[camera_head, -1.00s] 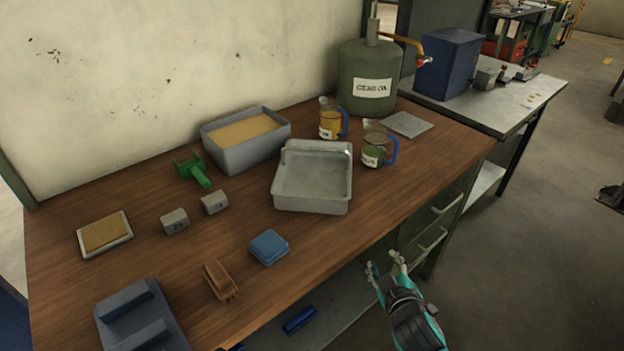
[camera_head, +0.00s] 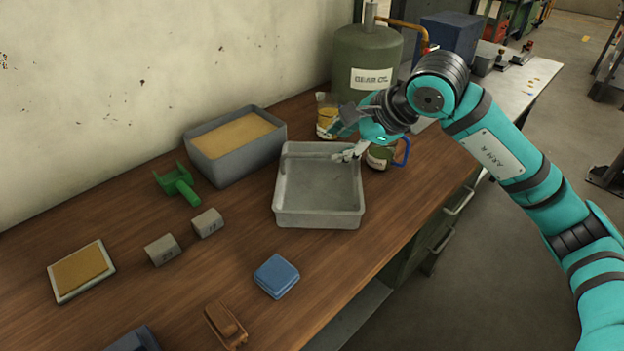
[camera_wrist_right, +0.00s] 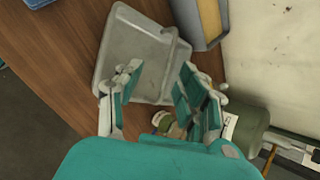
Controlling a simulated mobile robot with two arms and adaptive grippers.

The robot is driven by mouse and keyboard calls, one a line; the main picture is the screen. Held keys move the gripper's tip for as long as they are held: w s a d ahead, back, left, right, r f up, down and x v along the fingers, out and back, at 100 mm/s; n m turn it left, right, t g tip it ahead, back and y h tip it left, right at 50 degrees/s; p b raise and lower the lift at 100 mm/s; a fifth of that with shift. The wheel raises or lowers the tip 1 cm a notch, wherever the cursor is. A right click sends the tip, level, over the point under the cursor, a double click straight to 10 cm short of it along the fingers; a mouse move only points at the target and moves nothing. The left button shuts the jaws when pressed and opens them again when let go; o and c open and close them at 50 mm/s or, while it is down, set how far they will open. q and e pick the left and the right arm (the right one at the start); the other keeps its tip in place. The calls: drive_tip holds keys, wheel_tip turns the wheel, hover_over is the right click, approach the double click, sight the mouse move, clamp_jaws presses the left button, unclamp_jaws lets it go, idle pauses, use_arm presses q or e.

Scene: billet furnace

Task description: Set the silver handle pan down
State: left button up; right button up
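The silver handle pan (camera_head: 318,192) is a grey square pan with a raised bar along its far side. It appears to rest flat on the wooden bench, and it also shows in the right wrist view (camera_wrist_right: 128,52). My right gripper (camera_head: 344,138) is at the pan's far right corner, by the handle bar. In the right wrist view the gripper (camera_wrist_right: 160,80) has its fingers spread, with the pan's handle side showing between them. Nothing is seen held, and I cannot tell whether a finger touches the pan. My left gripper is not in view.
A sand-filled grey bin (camera_head: 205,165) stands behind left of the pan. Labelled jugs (camera_head: 326,122) (camera_head: 381,157) and a gear oil tank (camera_head: 367,60) stand close around my right gripper. A blue block (camera_head: 276,276) lies in front. Bare wood (camera_head: 400,215) shows right of the pan.

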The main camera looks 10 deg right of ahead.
drive_tip(key=d+h, duration=0.1)
drive_tip(key=d, duration=0.1)
drive_tip(key=p, duration=0.3)
approach(318, 154)
drive_tip(key=s+f+x, duration=0.1)
drive_tip(key=x, duration=0.4)
drive_tip(key=shift+t+h, duration=0.3)
drive_tip(key=x, duration=0.1)
drive_tip(key=p+x, duration=0.1)
drive_tip(key=x, duration=0.1)
drive_tip(key=p+x, duration=0.1)
drive_tip(key=shift+w+a+r, duration=0.1)
drive_tip(key=shift+w+a, duration=0.15)
drive_tip(key=shift+w, duration=0.4)
drive_tip(key=shift+w+f, duration=0.15)
drive_tip(key=shift+f, duration=0.15)
drive_tip(key=shift+c, duration=0.5)
clamp_jaws()
drive_tip(key=shift+r, duration=0.2)
